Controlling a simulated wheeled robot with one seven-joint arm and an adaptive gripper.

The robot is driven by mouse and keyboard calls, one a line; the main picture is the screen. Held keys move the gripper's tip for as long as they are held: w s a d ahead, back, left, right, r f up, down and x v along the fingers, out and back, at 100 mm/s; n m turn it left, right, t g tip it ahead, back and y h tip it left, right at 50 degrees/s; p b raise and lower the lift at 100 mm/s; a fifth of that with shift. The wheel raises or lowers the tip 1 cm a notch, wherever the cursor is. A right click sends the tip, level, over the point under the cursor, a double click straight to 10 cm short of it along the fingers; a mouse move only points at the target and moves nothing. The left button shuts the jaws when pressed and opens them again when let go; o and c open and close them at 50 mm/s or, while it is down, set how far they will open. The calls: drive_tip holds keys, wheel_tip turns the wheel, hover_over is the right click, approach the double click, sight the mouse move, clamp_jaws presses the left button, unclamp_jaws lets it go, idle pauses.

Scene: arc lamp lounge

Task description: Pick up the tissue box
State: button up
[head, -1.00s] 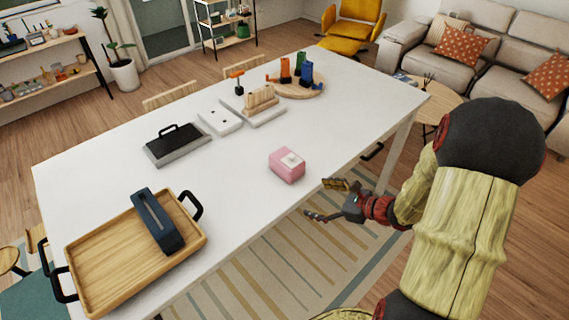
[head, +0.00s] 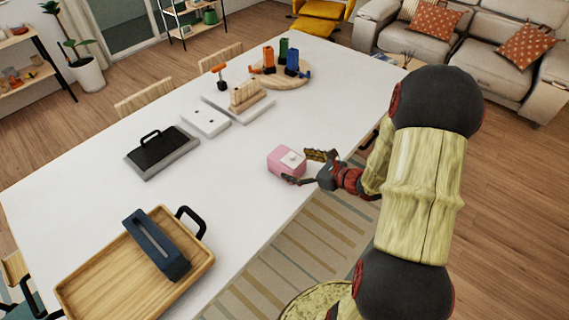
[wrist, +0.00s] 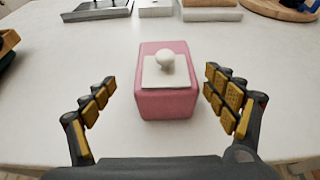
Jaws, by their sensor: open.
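The tissue box (head: 285,163) is a small pink box with a white top panel, standing upright near the right-hand edge of the white table. In the wrist view the tissue box (wrist: 166,98) stands centred ahead, with a white knob-like tuft on its top. My gripper (head: 306,168) is at the table edge beside the box. In the wrist view my gripper (wrist: 160,103) is open, one finger on each side of the box, with gaps between the fingers and its sides. Nothing is held.
A wooden tray (head: 85,288) with a dark blue long object (head: 156,245) stands at the near left. A black-handled grey item (head: 163,150), a white plate (head: 205,121) and a round board (head: 270,82) with coloured cups lie farther back. The table around the box is clear.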

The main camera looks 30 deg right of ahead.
sight(287, 159)
drive_tip(key=x, duration=0.2)
drive_tip(key=b+x, duration=0.1)
drive_tip(key=x, duration=0.3)
drive_tip(key=shift+w+d+r, duration=0.15)
drive_tip(key=shift+d, duration=0.2)
drive_tip(key=shift+c, duration=1.4)
drive_tip(key=c, duration=1.3)
